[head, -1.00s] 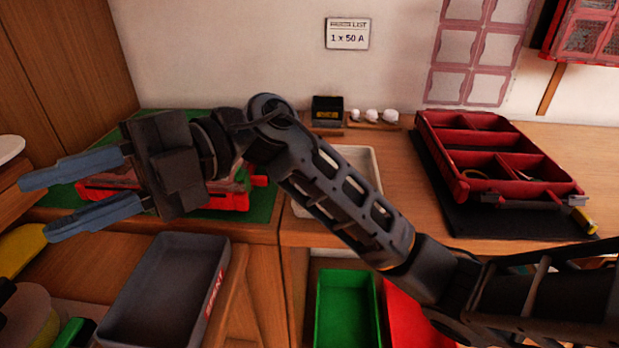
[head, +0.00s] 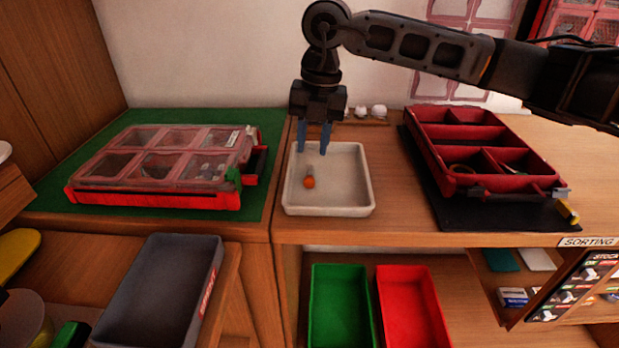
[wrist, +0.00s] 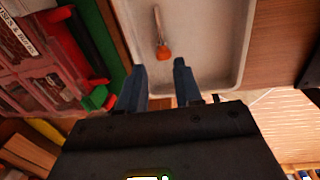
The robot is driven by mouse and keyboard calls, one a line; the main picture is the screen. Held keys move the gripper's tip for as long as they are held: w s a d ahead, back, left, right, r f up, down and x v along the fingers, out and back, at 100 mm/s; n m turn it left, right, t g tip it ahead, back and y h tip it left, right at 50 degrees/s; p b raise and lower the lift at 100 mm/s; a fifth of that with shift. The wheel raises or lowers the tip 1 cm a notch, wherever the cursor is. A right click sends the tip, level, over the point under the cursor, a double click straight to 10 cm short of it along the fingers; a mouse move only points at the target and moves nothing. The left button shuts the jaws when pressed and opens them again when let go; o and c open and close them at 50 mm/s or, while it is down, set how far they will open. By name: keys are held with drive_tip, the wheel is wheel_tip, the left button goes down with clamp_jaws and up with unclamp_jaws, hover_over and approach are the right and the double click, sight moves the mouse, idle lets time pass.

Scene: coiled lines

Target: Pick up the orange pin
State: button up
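The orange pin (head: 309,181) has an orange head and a thin pale shaft. It lies in the left part of the white tray (head: 350,211) on the bench. In the wrist view the pin (wrist: 163,50) lies beyond my fingertips, with its orange head nearer to them. My gripper (head: 313,153) points down over the back of the tray, with its two blue fingers apart. In the wrist view my gripper (wrist: 160,68) is open with nothing between the fingers.
A clear-lidded red case (head: 155,165) sits on a green mat (head: 262,130) to the left. A red compartment box (head: 480,150) stands to the right on a black mat. A grey bin (head: 165,280), green bin (head: 340,300) and red bin (head: 412,300) are lower in front.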

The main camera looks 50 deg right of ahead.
sight(310, 175)
drive_tip(key=f, duration=0.5)
drive_tip(key=f+p, duration=0.1)
drive_tip(key=f, duration=0.1)
drive_tip(key=shift+w+f, duration=0.2)
drive_tip(key=shift+w, duration=0.05)
drive_tip(key=shift+c, duration=0.2)
clamp_jaws()
